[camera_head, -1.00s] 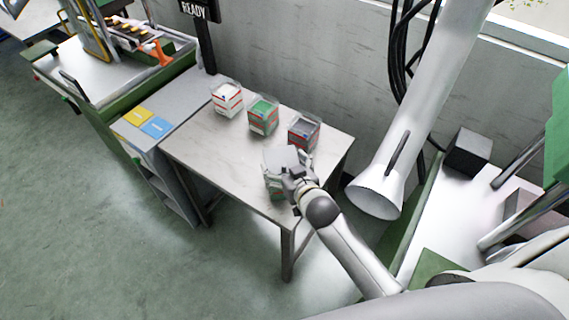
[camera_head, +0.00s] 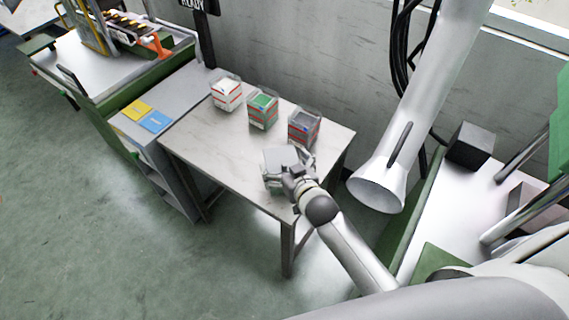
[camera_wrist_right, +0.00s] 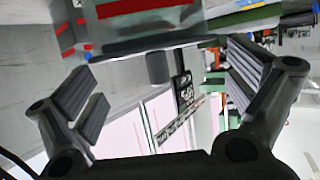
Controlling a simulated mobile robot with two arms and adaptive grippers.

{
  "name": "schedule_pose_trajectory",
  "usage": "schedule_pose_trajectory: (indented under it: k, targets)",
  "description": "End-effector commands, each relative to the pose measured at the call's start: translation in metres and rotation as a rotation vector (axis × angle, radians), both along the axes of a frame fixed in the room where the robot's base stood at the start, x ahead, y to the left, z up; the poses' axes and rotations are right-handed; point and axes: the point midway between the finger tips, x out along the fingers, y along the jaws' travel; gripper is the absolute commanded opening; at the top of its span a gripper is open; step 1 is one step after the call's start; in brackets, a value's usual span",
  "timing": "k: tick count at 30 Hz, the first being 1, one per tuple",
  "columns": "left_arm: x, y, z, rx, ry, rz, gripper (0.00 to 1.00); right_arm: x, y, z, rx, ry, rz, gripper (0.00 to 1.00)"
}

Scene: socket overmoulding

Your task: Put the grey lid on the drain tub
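The drain tub (camera_head: 270,185), with green and red on its side, stands near the front right of the pale table. A flat grey lid (camera_head: 277,158) shows over its top; I cannot tell whether it is fully seated. My right gripper (camera_head: 292,172) is at the right side of the lid and hides part of it and the tub. In the right wrist view my right gripper's fingers (camera_wrist_right: 165,95) are wide apart, with nothing clearly between them. A clear-walled container with a red stripe (camera_wrist_right: 150,8) is at the top there. My left gripper is not in view.
Three open bins stand along the table's back: one with white contents (camera_head: 227,95), one green (camera_head: 263,112), one grey (camera_head: 303,128). The table's left front (camera_head: 215,155) is bare. A white funnel-ended duct (camera_head: 385,185) hangs right of the table.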

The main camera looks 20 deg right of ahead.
Motion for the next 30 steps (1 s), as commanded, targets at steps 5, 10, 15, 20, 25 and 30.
schedule_pose_trajectory:
  k: [5,10,15,20,25,30]
  targets:
    - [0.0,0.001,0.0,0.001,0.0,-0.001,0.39,0.0,0.0,0.0,0.0,0.001,0.0,1.0]
    - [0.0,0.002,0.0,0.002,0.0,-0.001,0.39,-0.006,0.0,0.001,0.0,0.002,0.0,1.0]
    - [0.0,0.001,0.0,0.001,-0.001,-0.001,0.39,-0.025,-0.002,0.009,0.001,0.001,0.0,1.0]
    - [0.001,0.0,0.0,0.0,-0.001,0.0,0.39,-0.053,-0.005,0.021,0.001,0.001,0.0,1.0]
    - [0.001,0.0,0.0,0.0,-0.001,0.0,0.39,-0.081,-0.008,0.032,0.0,0.002,0.0,1.0]
    - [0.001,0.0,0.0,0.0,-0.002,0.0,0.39,-0.1,-0.009,0.04,0.0,0.002,0.0,1.0]
